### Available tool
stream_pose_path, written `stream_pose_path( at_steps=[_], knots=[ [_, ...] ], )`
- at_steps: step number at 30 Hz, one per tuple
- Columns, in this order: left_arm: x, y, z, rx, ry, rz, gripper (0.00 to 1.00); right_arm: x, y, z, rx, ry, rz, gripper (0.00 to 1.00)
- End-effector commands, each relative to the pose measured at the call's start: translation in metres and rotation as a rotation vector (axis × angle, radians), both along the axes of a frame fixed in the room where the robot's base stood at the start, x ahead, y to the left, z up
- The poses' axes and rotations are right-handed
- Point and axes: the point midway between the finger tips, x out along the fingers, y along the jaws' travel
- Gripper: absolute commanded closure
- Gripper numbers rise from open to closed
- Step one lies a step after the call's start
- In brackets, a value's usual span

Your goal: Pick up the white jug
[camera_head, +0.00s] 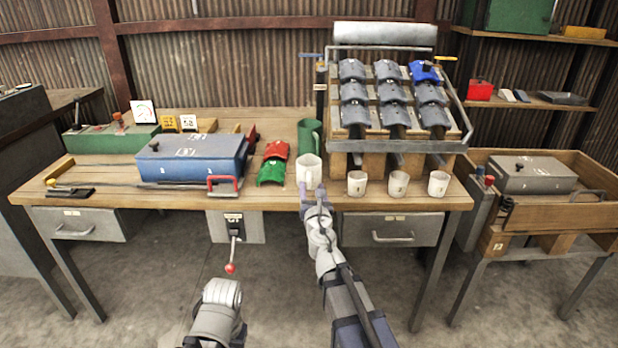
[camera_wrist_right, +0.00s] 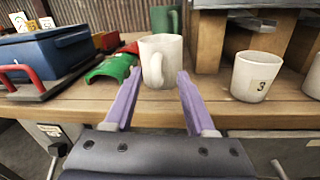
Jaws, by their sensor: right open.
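The white jug (camera_head: 309,170) stands upright near the front edge of the wooden workbench (camera_head: 95,172). In the right wrist view the jug (camera_wrist_right: 165,58) has its handle facing me. My right gripper (camera_head: 312,192) is in front of the jug; its purple fingers (camera_wrist_right: 154,92) are apart with nothing between them, and the jug stands just beyond their tips. The tips partly overlap the jug's lower part in the head view. Of my left arm only a grey link shows at the bottom of the head view; its gripper is not visible.
Three small white cups (camera_head: 398,183) stand to the right of the jug. A green jug (camera_head: 309,136) is behind it. Red and green curved pieces (camera_head: 274,163) and a blue box (camera_head: 190,158) lie to the left. A rack of grey curved pieces (camera_head: 392,98) rises behind the cups.

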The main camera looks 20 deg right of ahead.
Motion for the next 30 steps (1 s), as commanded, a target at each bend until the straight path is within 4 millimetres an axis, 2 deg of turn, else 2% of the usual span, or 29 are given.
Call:
stream_pose_path(
  at_steps=[4,8,16,30],
  knots=[
    [0.0,0.0,0.008,-0.001,0.0,0.0,1.0,0.025,0.001,0.007,0.0,0.0,0.0,0.44],
    [0.0,0.0,0.005,-0.001,0.0,0.0,1.0,0.042,-0.002,0.005,0.0,0.0,-0.001,0.44],
    [0.0,0.0,0.005,-0.001,0.0,0.0,1.0,0.043,-0.003,0.005,0.0,0.0,0.0,0.45],
    [0.0,0.0,0.005,-0.001,0.0,0.0,1.0,0.043,-0.003,0.005,0.001,0.0,0.0,0.98]
  ],
)
